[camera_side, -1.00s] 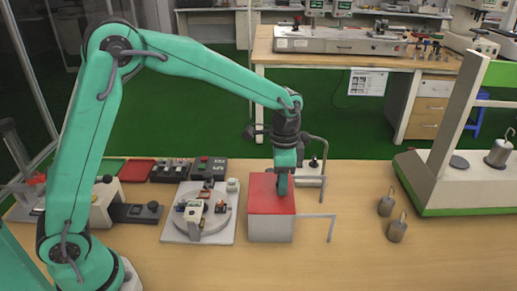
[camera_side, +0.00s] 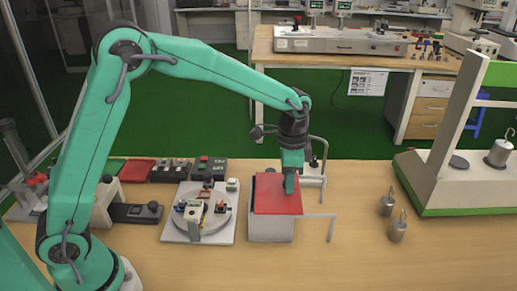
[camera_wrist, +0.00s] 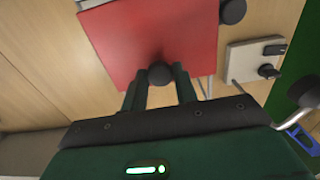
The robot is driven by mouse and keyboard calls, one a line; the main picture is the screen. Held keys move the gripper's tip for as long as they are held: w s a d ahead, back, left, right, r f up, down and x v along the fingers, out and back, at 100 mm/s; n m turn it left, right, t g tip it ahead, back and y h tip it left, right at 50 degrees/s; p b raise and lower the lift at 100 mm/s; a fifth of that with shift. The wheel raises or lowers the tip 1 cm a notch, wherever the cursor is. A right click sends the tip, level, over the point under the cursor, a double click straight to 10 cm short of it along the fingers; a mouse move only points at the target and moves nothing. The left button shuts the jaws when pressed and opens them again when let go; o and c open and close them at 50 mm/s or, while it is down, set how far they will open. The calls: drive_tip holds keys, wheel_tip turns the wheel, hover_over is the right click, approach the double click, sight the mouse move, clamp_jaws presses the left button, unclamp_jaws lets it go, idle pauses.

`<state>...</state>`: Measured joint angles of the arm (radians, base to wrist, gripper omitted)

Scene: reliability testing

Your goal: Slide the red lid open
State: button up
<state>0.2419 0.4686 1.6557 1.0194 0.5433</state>
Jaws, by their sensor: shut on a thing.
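The red lid (camera_side: 274,203) lies on top of a white box (camera_side: 270,229) on the wooden table. My gripper (camera_side: 289,187) points down at the lid's right part. In the wrist view the red lid (camera_wrist: 155,35) fills the upper middle. My gripper (camera_wrist: 160,80) has its fingers on either side of a dark round knob (camera_wrist: 160,73) on the lid and is shut on it. The knob is hidden in the side view.
A metal rail frame (camera_side: 331,228) stands at the box's right, with another behind it. A round fixture on a white plate (camera_side: 203,212) is close on the left. Two hooked weights (camera_side: 397,231) stand farther right. The front table between is clear.

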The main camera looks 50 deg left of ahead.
drive_tip(key=w+d, duration=0.5)
drive_tip(key=shift+w+d, duration=0.25)
drive_tip(key=shift+w, duration=0.05)
idle(0.6)
drive_tip(key=shift+r, duration=0.1)
drive_tip(key=o, duration=0.5)
wheel_tip(320, 180, up, 5)
drive_tip(key=shift+f, duration=0.1)
idle(0.8)
drive_tip(key=shift+s+a, duration=0.1)
